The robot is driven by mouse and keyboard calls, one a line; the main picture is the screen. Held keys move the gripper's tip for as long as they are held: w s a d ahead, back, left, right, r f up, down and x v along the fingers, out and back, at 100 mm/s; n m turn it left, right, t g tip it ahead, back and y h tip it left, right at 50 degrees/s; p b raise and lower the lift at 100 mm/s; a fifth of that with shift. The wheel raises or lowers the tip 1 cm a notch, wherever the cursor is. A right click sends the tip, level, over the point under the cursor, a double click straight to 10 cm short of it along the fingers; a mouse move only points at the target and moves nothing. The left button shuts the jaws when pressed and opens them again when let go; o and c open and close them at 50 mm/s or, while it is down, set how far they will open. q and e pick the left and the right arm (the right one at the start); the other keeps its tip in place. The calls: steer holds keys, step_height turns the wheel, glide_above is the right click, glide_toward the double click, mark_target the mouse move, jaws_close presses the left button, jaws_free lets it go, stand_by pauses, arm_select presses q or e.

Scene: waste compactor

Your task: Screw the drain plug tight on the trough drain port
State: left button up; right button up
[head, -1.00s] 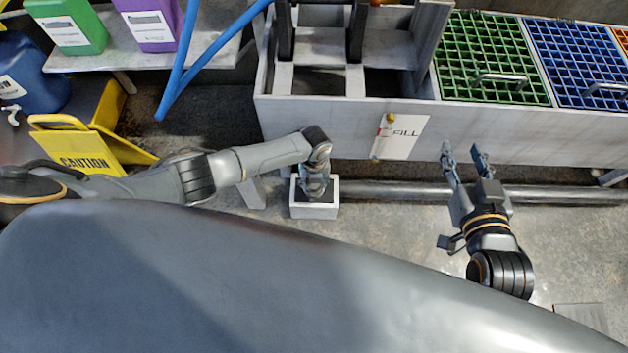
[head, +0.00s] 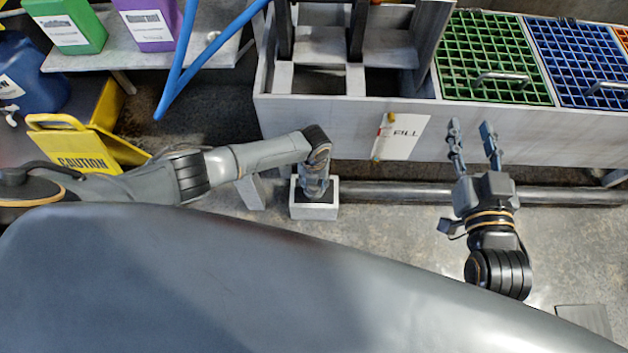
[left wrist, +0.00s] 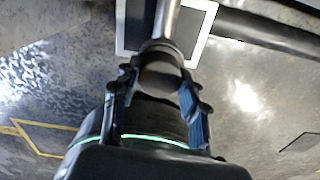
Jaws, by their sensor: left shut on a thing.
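My left gripper (head: 314,190) is at the small grey square-rimmed box in front of the trough (head: 340,120). In the left wrist view its fingers (left wrist: 160,95) are shut on a dark round piece, which looks like the drain plug (left wrist: 160,75). The plug sits against the end of a shiny metal pipe, which looks like the drain port (left wrist: 168,22). Whether the plug is fully seated I cannot tell. In the head view my arm hides plug and port. My right gripper (head: 475,135) is open and empty in front of the trough wall.
The grey box (head: 314,211) stands on the floor beside a long horizontal pipe (head: 420,193). A yellow caution sign (head: 85,150) is at left. Green (head: 490,60) and blue (head: 580,60) grates lie on the trough at right. Blue tubing (head: 205,55) hangs at upper left.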

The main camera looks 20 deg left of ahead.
arm_select(q)
steer(key=shift+a+m+b, duration=0.1)
steer(key=shift+m+b, duration=0.25)
steer(key=shift+m, duration=0.85)
steer(key=shift+m+b, duration=0.35)
steer(key=shift+m, duration=0.75)
arm_select(e)
step_height(320, 180, up, 7)
steer(key=t+y, duration=0.1)
steer(key=t, duration=0.3)
steer(key=shift+s+a, duration=0.25)
steer(key=shift+a, duration=0.2)
steer(key=shift+f, duration=0.1)
arm_select(q)
steer(key=shift+f+m+b, duration=0.1)
steer(key=shift+m+b, duration=0.4)
steer(key=shift+m, duration=0.7)
steer(key=shift+m+b, duration=0.5)
steer(key=shift+m, duration=0.9)
arm_select(e)
steer(key=s+r+t+y, duration=0.2)
steer(key=s+r+t, duration=0.2)
steer(key=r+t, duration=0.1)
steer(key=shift+s+r, duration=0.15)
steer(key=shift+r, duration=0.75)
steer(key=shift+d, duration=0.1)
